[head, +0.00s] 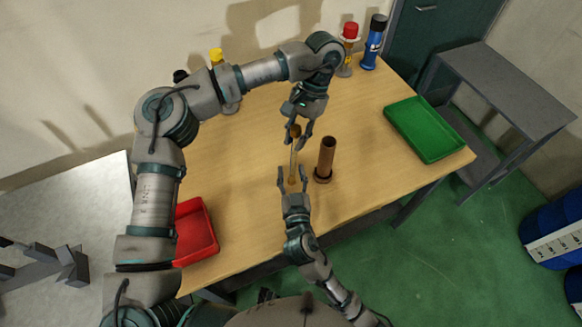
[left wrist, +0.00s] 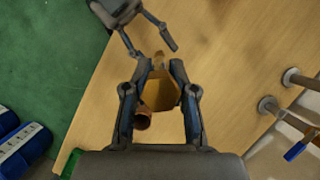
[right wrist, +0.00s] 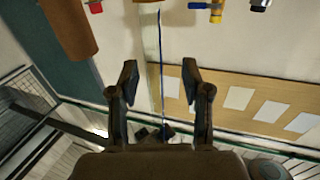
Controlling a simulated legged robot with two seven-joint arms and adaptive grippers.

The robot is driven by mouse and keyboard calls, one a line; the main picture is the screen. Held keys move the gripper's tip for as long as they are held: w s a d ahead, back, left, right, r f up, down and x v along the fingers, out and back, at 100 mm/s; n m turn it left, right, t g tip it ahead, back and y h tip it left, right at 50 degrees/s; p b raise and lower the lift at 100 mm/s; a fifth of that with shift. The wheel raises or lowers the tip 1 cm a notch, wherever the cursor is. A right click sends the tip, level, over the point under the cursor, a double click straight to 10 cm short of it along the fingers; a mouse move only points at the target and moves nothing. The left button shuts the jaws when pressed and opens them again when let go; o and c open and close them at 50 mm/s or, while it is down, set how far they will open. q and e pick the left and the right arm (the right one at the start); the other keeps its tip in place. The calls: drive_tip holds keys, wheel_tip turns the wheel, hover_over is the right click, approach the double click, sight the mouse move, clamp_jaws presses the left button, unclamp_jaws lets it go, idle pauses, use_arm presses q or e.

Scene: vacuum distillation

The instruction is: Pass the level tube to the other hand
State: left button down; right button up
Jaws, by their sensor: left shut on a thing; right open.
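The level tube (head: 293,160) is a slim pale tube with a brown upper end and an amber lower end, held roughly upright. My left gripper (head: 299,134) is shut on its upper end from above. In the left wrist view its wide amber-brown end (left wrist: 160,92) sits between the fingers. My right gripper (head: 293,180) is open, its fingertips on either side of the tube's lower end in the head view; contact cannot be told. It also shows in the left wrist view (left wrist: 150,45), near the tube's far end. In the right wrist view its fingers (right wrist: 162,85) are spread.
A brown cylinder (head: 326,160) stands on the table close right of the tube. A red tray (head: 196,232) lies left, a green tray (head: 424,128) right. A red-capped bottle (head: 348,50) and a blue bottle (head: 373,45) stand at the back. Right-centre table is clear.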

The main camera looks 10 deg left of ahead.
drive_tip(key=shift+x, duration=1.05)
clamp_jaws()
use_arm(q)
drive_tip(key=c, duration=0.9)
unclamp_jaws()
drive_tip(key=shift+o, duration=0.2)
